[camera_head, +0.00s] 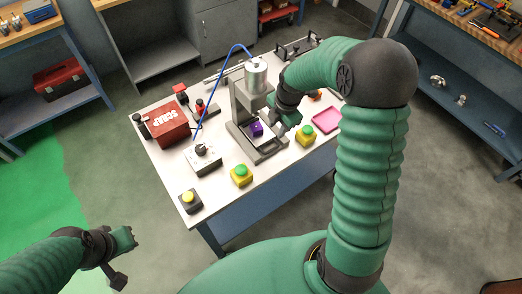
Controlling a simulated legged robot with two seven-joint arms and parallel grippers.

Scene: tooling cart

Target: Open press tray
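The press (240,104) stands on the middle of the white-topped cart, with a silver cylinder (256,76) on top and a blue hose. Its grey tray (268,154) is low at the front, and a purple block (257,129) sits in the press area above it. My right gripper (281,124) reaches in from the right, close beside the press and the block. Its fingers are small and partly hidden by my wrist, so contact with the tray is unclear. My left gripper (128,258) is open and empty over the floor, away from the cart.
On the cart top (226,184) are a red SCRAP bin (170,124), a grey switch box (203,158), yellow-based button boxes (241,175) and (306,135), a dark button box (190,200) and a pink tray (326,120). Shelves and benches stand behind and on both sides.

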